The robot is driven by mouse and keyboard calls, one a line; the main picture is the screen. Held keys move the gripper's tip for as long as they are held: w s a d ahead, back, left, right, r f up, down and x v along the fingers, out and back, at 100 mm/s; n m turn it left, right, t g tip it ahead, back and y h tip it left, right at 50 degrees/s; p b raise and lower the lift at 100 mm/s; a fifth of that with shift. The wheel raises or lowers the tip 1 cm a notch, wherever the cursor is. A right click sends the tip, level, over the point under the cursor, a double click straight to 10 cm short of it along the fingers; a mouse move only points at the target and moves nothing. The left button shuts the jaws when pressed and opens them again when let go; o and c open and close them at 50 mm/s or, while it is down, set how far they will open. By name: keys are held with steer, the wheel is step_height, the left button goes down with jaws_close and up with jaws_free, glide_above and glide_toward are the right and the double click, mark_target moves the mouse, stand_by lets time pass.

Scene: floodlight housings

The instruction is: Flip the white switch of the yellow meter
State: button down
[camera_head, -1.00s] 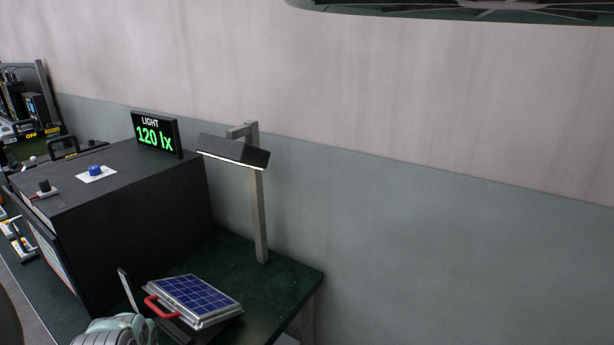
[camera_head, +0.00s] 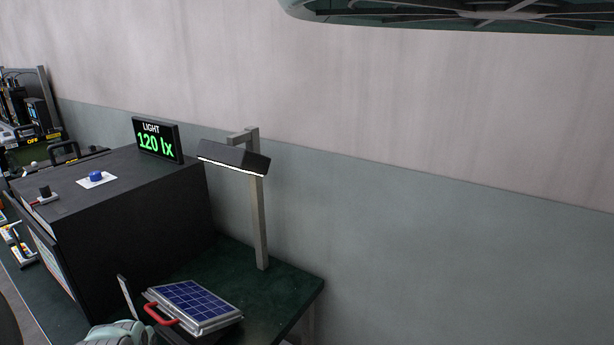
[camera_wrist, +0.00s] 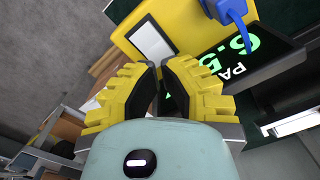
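The yellow meter (camera_wrist: 190,20) shows tilted in the upper part of the wrist view. Its white plate-like part (camera_wrist: 151,41), which looks like the switch, has a dark border. My gripper (camera_wrist: 160,66) has yellow fingers with black inner pads, just below that white part in the picture. The fingertips are close together with a thin gap; contact with the meter cannot be judged. A blue plug-like part (camera_wrist: 230,14) sits at the meter's right edge. A black display (camera_wrist: 240,52) with green digits lies behind. I cannot make out the meter in the head view.
In the head view, a black box (camera_head: 130,200) carries a blue knob (camera_head: 96,176) and a display (camera_head: 157,140) reading 120 lx. A floodlight (camera_head: 235,158) hangs over a solar panel (camera_head: 195,303) on the green table (camera_head: 290,285). A round spoked object (camera_head: 480,14) is overhead.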

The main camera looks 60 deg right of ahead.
steer(key=shift+f+b, duration=1.7)
stand_by(0.7)
steer(key=shift+r, duration=0.1)
steer(key=shift+r+p, duration=1.7)
steer(key=shift+r, duration=1.75)
